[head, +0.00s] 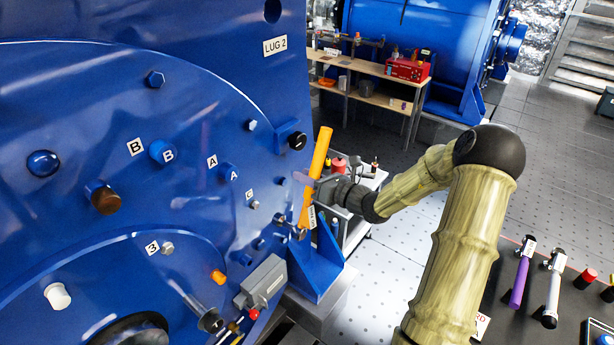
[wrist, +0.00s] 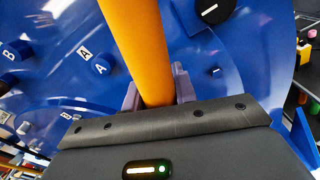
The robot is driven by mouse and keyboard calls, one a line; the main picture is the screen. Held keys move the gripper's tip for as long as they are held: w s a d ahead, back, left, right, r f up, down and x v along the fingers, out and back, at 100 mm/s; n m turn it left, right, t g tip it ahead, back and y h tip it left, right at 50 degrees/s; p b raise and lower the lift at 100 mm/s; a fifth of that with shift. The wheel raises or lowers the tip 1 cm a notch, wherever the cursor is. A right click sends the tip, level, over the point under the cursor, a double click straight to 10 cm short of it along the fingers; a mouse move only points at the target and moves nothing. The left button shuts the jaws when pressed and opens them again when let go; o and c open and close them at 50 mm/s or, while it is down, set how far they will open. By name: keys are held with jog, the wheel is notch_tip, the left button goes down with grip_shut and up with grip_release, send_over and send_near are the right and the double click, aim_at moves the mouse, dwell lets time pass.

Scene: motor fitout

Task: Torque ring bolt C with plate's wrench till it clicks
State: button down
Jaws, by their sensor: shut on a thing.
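An orange wrench (head: 319,155) stands steeply tilted at the right edge of the blue motor face. My gripper (head: 310,182) is shut around its handle, which also runs up between the fingers in the wrist view (wrist: 136,45). A white tag (head: 311,217) hangs by the wrench's lower end. That end is near the blue bracket, and I cannot tell whether it touches a bolt. The label C (head: 249,194) is on the motor face, with a small bolt (head: 254,205) just below it, left of the wrench and apart from it.
Labelled knobs B (head: 163,152) and A (head: 228,174) protrude from the motor face. A blue bracket (head: 318,265) and a grey box (head: 262,283) stand below. A purple wrench (head: 520,275) and a grey wrench (head: 552,290) lie on the dark table at right. The floor between is clear.

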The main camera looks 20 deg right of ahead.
jog(key=shift+r+p, duration=0.25)
jog(key=shift+p, duration=0.15)
jog(key=b+x, duration=0.1)
jog(key=x, duration=0.6)
jog(key=shift+w, duration=0.25)
jog(key=shift+b+x, duration=0.6)
jog(key=shift+x, duration=0.6)
dwell(1.4)
jog(key=shift+d+r, duration=0.1)
jog(key=shift+w+d+f+m+p, duration=0.5)
jog(key=shift+d+m+p, duration=0.3)
jog(key=shift+p, duration=0.2)
jog(key=shift+w, duration=0.1)
